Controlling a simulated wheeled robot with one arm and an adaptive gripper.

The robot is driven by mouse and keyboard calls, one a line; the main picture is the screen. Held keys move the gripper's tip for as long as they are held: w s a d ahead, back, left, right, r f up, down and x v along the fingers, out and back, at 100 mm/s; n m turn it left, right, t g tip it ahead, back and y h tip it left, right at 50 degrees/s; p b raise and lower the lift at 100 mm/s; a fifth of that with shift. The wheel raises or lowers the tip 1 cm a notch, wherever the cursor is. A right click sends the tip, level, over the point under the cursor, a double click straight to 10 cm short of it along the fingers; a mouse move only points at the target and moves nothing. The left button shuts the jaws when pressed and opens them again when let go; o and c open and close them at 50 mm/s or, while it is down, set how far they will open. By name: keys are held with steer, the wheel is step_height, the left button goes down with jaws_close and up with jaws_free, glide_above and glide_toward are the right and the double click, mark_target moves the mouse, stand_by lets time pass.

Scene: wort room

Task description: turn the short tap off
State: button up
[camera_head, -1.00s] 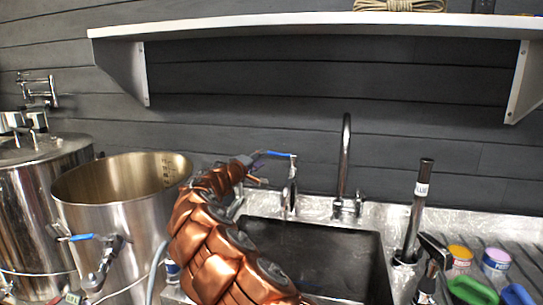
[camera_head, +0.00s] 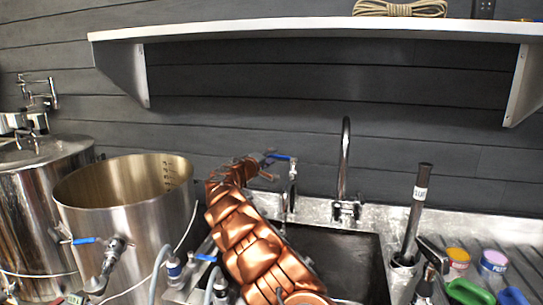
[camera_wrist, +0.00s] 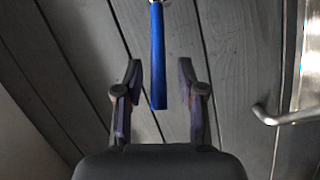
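The short tap (camera_head: 291,186) stands at the back left of the sink, left of the tall curved tap (camera_head: 345,165). Its blue lever handle (camera_head: 283,157) sticks out to the left at its top, roughly level. My gripper (camera_head: 268,158) is at the free end of this handle. In the wrist view my gripper (camera_wrist: 160,72) is open, and the blue handle (camera_wrist: 158,60) reaches down between the two fingers with a gap on each side. My copper-coloured arm hides part of the sink's left side.
The dark sink basin (camera_head: 345,262) lies below the taps. A large open steel pot (camera_head: 125,215) and a lidded steel vessel (camera_head: 38,195) stand to the left. A shelf (camera_head: 310,27) runs along the wall above. A dark upright tube (camera_head: 415,215) stands right of the sink.

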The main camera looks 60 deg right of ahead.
steer(key=shift+d+r, duration=0.1)
steer(key=shift+d, duration=0.2)
jaws_close()
stand_by(0.7)
